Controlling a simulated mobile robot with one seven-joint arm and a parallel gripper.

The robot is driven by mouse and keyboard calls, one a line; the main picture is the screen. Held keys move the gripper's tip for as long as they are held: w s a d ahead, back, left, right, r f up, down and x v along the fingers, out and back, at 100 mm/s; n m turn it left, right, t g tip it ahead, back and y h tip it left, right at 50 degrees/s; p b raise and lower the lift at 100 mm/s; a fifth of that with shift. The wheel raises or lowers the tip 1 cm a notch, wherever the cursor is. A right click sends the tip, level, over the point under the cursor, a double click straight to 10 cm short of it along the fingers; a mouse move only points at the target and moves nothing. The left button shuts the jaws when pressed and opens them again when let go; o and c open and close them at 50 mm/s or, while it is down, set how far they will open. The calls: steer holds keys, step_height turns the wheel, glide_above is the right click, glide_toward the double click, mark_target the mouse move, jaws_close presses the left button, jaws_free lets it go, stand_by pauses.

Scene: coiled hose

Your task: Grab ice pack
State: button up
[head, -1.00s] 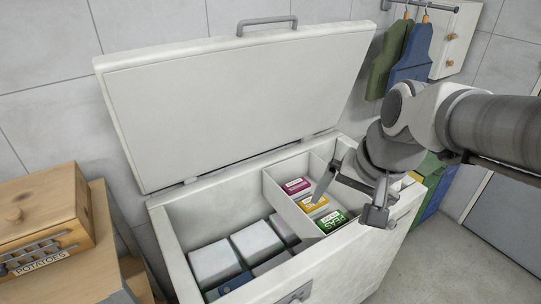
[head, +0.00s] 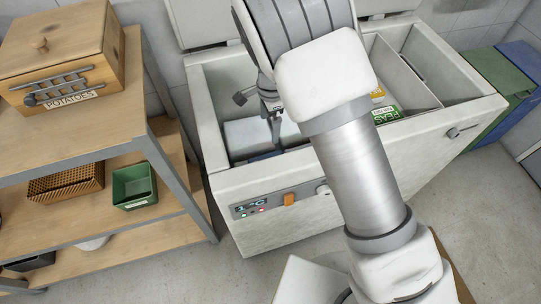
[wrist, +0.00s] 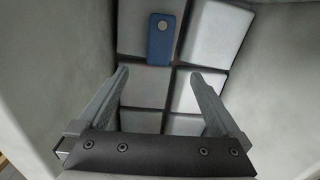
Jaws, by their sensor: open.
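The ice pack (wrist: 160,40) is a blue flat rectangle with a pale round spot at one end. In the wrist view it lies on pale blocks (wrist: 145,87) inside the chest freezer, beyond my fingertips. My gripper (wrist: 158,74) is open and empty, its two fingers apart on either side of a pale block. In the head view my gripper (head: 275,122) reaches down into the left compartment of the freezer (head: 262,203). My arm hides much of that compartment there. A bluish edge shows low in it, but I cannot tell whether it is the pack.
Freezer walls stand close on both sides of my gripper. Right of my arm, a compartment holds a green peas box (head: 387,113) and a yellow box. A wooden shelf with a potato box (head: 62,60) and a green bin (head: 133,186) stands at the left.

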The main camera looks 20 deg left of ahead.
step_height(320, 180, down, 4)
steer(key=a, duration=0.1)
steer(key=b, duration=0.4)
glide_above(276, 153)
steer(key=s+a, duration=0.2)
steer(key=s, duration=0.3)
steer(key=f, duration=1.1)
steer(key=shift+w+f, duration=0.2)
steer(key=shift+f, duration=0.15)
steer(key=shift+w+d+f+b, duration=0.15)
steer(key=shift+f+b, duration=0.3)
steer(key=shift+f, duration=0.9)
steer(key=shift+w+d+f+b, duration=0.15)
steer(key=shift+f+b, duration=0.25)
steer(key=shift+f, duration=0.9)
steer(key=shift+a, duration=0.1)
steer(key=shift+c, duration=0.3)
steer(key=shift+r, duration=0.1)
steer(key=c, duration=1.5)
